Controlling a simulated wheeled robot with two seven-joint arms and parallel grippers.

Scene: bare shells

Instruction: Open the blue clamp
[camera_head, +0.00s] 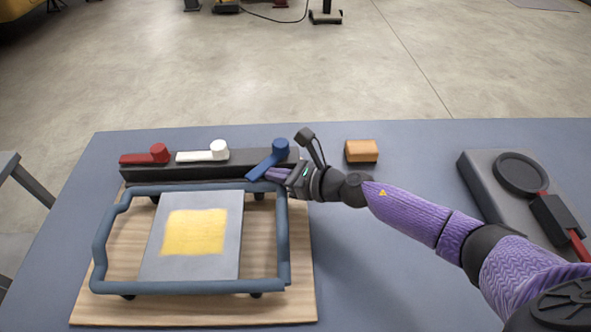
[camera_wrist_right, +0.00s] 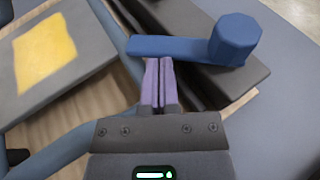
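The blue clamp (camera_head: 264,164) is at the right end of a dark bar, behind the blue frame. It has a flat lever and an upright round knob; the lever slants toward the front left. In the right wrist view the blue clamp (camera_wrist_right: 172,48) lies just beyond my fingertips. My right gripper (camera_head: 270,174) is at the near side of the lever. Its purple fingers (camera_wrist_right: 160,82) are together with nothing visible between them. The tips are at the lever's edge; I cannot tell whether they touch it. My left gripper is not in view.
A red clamp (camera_head: 145,155) and a white clamp (camera_head: 203,154) sit on the same dark bar (camera_head: 210,171). The blue tube frame (camera_head: 190,288) surrounds a grey plate with a yellow patch (camera_head: 195,232) on a wooden board (camera_head: 300,300). An orange block (camera_head: 361,151) stands right of the gripper. A grey device (camera_head: 500,200) is far right.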

